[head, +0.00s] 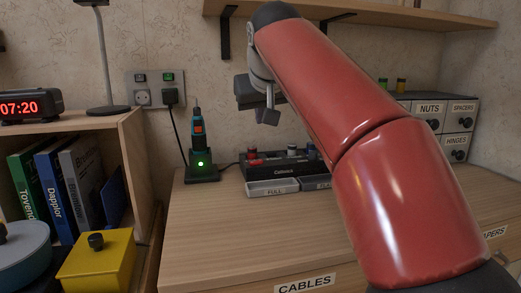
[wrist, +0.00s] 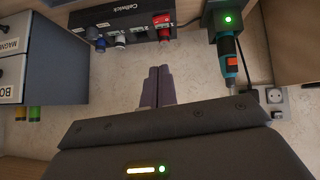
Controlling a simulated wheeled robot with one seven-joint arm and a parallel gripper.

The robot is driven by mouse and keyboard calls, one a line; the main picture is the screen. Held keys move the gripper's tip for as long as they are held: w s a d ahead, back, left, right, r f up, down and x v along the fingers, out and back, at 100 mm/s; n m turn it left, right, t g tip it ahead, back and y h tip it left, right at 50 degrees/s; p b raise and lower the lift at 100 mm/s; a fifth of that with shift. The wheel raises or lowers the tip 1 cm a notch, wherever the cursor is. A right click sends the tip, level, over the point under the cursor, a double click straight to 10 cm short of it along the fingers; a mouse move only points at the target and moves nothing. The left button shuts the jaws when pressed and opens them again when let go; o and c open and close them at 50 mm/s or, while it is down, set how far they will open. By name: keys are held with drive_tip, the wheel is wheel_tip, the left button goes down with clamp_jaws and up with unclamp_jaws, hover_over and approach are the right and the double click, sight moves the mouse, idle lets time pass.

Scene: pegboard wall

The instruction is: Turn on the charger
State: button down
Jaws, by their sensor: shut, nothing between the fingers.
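The charger (head: 201,172) is a small black dock on the cabinet top with a teal and orange screwdriver (head: 197,128) upright in it. A green light glows on its front; the dock also shows inverted in the wrist view (wrist: 226,20). Its cord runs up to a black plug (head: 170,96) in the right socket of the wall plate. Above that plug a switch (head: 168,77) shows green; the left switch (head: 140,78) is dark. My gripper (head: 270,116) is shut and empty, in the air right of the dock and above the Cellwick box; its fingers show in the wrist view (wrist: 157,88).
A black Cellwick box (head: 285,160) with coloured knobs or cells stands behind grey trays, one marked FULL (head: 272,187). A bookshelf (head: 125,130) with a clock is at left. Small labelled drawers (head: 440,115) are at right. The front cabinet top (head: 250,230) is clear.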

hover_over(256, 162)
drive_tip(key=s, duration=0.2)
wheel_tip(256, 162, down, 7)
drive_tip(key=f, duration=0.1)
drive_tip(key=b, duration=0.1)
drive_tip(key=d+f, duration=0.1)
drive_tip(key=shift+w+f, duration=0.35)
drive_tip(key=shift+w, duration=0.05)
drive_tip(key=shift+d+f+b, duration=0.15)
drive_tip(key=shift+f+b, duration=0.2)
drive_tip(key=shift+f, duration=0.35)
